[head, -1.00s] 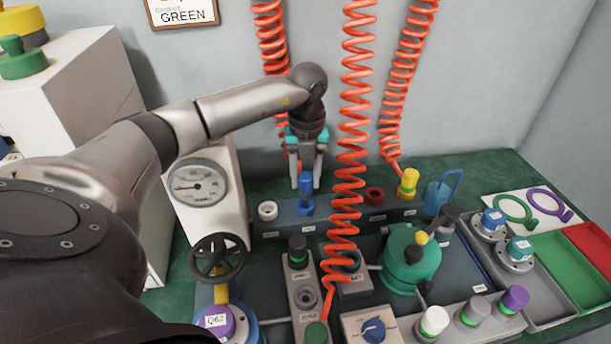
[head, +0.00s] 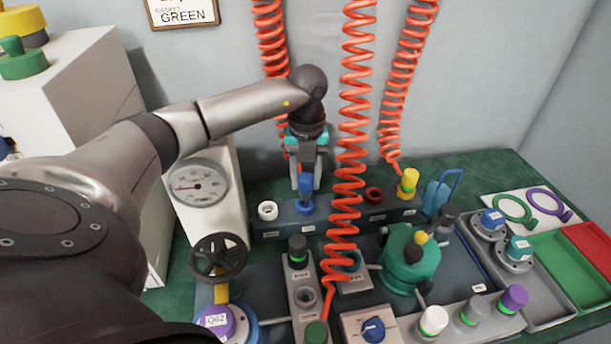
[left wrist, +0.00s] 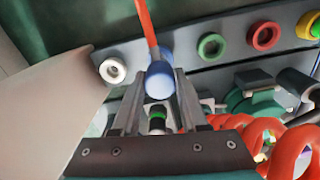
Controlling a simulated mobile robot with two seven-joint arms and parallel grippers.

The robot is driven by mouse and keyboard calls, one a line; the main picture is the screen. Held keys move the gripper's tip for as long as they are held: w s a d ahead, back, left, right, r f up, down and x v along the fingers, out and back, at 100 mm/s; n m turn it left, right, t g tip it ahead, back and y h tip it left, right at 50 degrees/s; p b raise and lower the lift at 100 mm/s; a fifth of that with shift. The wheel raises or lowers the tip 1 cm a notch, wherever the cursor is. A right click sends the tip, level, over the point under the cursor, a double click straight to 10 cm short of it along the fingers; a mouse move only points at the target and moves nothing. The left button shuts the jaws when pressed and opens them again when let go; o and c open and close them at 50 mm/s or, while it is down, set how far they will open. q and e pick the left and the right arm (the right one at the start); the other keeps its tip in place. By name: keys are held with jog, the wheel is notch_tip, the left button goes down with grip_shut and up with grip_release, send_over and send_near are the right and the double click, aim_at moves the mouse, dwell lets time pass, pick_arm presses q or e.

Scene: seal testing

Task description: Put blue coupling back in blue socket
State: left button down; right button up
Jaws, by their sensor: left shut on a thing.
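My left gripper (head: 305,182) is at the back rail, pointing down, and is shut on the blue coupling (head: 305,184). The coupling is upright, directly over the blue socket (head: 306,208), and its lower end meets the socket ring. I cannot tell how deep it sits. In the left wrist view the blue coupling (left wrist: 159,82) is between the two fingers, with an orange hose (left wrist: 147,22) running from it. My right gripper is not in view.
A white socket (head: 268,210) is just left and a red socket (head: 374,195) is further right. A yellow coupling (head: 408,183) stands near the rail's right end. A coiled orange hose (head: 352,130) hangs close to the gripper's right. The gauge box (head: 200,185) stands at left.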

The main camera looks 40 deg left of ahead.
pick_arm(q)
jog(key=shift+p, duration=0.3)
dwell(0.5)
jog(key=shift+f+b, duration=0.4)
jog(key=shift+f, duration=0.65)
dwell(0.3)
jog(key=shift+f, duration=0.25)
